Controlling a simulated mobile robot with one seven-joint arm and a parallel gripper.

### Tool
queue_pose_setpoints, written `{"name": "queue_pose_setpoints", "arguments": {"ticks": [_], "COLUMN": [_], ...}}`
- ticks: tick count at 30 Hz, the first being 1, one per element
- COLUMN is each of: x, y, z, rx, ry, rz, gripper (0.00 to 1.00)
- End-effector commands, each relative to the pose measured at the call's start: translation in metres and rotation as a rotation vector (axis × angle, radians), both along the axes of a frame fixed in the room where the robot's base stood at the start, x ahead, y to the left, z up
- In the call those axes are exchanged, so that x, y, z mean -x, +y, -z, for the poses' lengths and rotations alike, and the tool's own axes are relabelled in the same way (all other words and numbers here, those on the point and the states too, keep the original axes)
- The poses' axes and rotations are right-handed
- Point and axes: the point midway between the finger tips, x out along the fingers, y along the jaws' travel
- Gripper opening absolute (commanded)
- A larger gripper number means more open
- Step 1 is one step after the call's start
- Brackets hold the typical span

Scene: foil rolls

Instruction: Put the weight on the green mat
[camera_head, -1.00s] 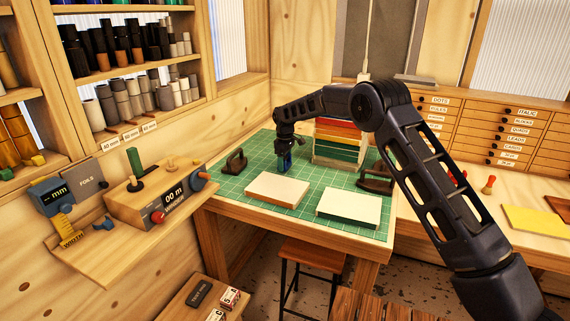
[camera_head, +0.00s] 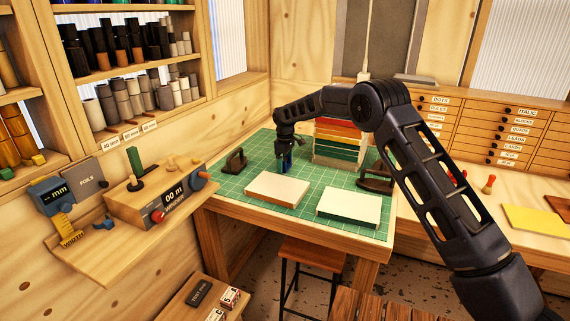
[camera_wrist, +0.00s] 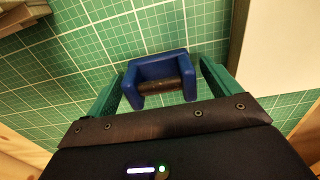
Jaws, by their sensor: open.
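The blue weight (camera_wrist: 158,70), a blue block with a dark bar across it, is between my gripper's fingers in the wrist view. It appears to rest on the green mat (camera_wrist: 95,45). My gripper (camera_wrist: 162,76) is open, with a gap on either side of the weight. In the head view my gripper (camera_head: 288,167) points down over the back part of the green mat (camera_head: 230,182), and the weight there is mostly hidden by it.
Dark handled objects stand on the mat at left (camera_head: 236,162) and right (camera_head: 374,181). Two pale-topped blocks, left (camera_head: 278,188) and right (camera_head: 349,207), lie in front. Bare mat lies around the weight.

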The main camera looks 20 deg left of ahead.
Motion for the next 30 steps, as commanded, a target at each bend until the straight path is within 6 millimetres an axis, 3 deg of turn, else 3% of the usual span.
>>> {"name": "queue_pose_setpoints", "arguments": {"ticks": [18,24,30], "x": [-0.001,0.0,0.0], "y": [0.0,0.0,0.0], "z": [-0.102,-0.116,-0.118], "rx": [0.0,0.0,0.0], "ry": [-0.001,-0.001,0.0], "rz": [0.0,0.0,0.0], "gripper": [0.89,0.89,0.89]}}
